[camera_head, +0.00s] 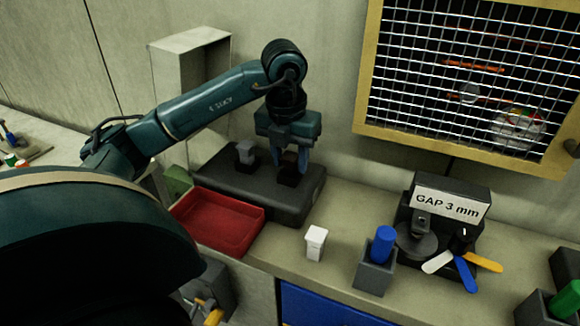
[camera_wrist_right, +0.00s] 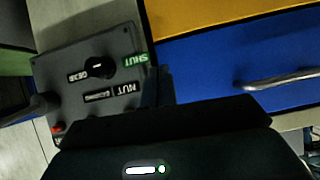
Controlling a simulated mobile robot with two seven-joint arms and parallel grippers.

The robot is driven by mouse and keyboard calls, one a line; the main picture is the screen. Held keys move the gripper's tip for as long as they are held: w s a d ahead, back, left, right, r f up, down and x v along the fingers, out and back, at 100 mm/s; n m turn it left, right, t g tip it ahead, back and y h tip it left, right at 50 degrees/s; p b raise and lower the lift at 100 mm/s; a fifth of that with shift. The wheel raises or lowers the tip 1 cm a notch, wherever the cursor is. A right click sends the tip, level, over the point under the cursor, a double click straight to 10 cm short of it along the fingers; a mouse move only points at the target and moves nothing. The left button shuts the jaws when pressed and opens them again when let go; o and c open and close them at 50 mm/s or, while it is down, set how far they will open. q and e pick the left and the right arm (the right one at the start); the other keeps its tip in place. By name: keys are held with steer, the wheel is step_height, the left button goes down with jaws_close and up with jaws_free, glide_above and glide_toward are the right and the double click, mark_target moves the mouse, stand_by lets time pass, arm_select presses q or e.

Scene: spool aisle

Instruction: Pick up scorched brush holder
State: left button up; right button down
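A small dark brown-black block, which looks like the scorched brush holder (camera_head: 289,178), stands on a dark grey base (camera_head: 254,203) near the back wall.
A red tray (camera_head: 222,219) is beside the base. A white block (camera_head: 315,243), a grey cup with a blue cylinder (camera_head: 383,244) and a "GAP 3 mm" stand (camera_head: 447,203) are on the counter. The right wrist view shows a labelled switch panel (camera_wrist_right: 95,88) and blue drawer (camera_wrist_right: 235,75).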

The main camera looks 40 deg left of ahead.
arm_select(q)
steer(key=c, duration=0.7)
steer(key=shift+r, duration=0.15)
